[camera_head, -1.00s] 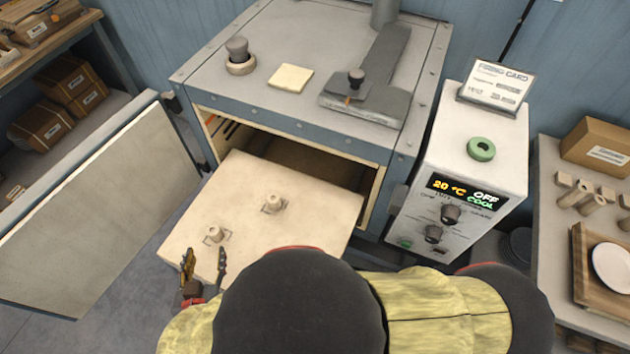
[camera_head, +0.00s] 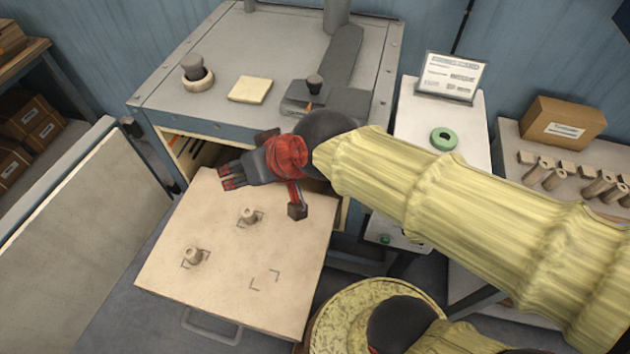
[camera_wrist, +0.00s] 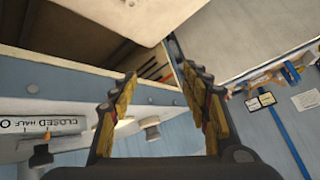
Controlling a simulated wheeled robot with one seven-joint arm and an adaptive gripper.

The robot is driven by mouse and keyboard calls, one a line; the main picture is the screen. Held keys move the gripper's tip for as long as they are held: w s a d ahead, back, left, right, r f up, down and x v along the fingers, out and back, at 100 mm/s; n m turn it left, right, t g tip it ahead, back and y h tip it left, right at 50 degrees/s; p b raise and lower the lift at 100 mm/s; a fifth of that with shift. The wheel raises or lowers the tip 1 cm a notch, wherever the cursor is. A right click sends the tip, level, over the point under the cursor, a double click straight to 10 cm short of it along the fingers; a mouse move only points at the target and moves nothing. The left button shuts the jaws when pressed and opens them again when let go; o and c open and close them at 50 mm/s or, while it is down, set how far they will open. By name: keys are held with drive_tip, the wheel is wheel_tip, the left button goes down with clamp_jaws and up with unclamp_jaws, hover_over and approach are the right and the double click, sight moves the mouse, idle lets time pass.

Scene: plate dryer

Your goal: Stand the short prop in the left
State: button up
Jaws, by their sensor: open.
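Two pale spool-like props, a front one (camera_head: 194,256) and a rear one (camera_head: 249,215), stand upright in corner-marked places on the pulled-out cream shelf (camera_head: 215,300). They look alike, and I cannot tell which is the short one. A third marked place (camera_head: 264,280), at the shelf's right front, is empty. My gripper (camera_head: 231,178) is over the shelf's rear edge, in front of the dryer opening, apart from both props. In the wrist view my gripper (camera_wrist: 162,88) has its fingers apart with nothing between them. No prop shows in that view.
The grey-blue dryer (camera_head: 160,105) stands behind the shelf, with its open door (camera_head: 70,235) at the left. Several loose props lie on the right-hand table (camera_head: 510,165). The shelf's front is clear.

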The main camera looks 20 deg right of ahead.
drive_tip(key=s+d+h, duration=0.2)
drive_tip(key=s+d, duration=0.3)
drive_tip(key=d, duration=0.2)
drive_tip(key=s+d+m+g+h, duration=0.1)
drive_tip(key=s+d, duration=0.3)
drive_tip(key=d, duration=0.4)
drive_tip(key=shift+s+f+m+g+h, duration=0.3)
drive_tip(key=shift+s+h, duration=0.1)
drive_tip(key=shift+h, duration=0.2)
drive_tip(key=shift+c, duration=0.8)
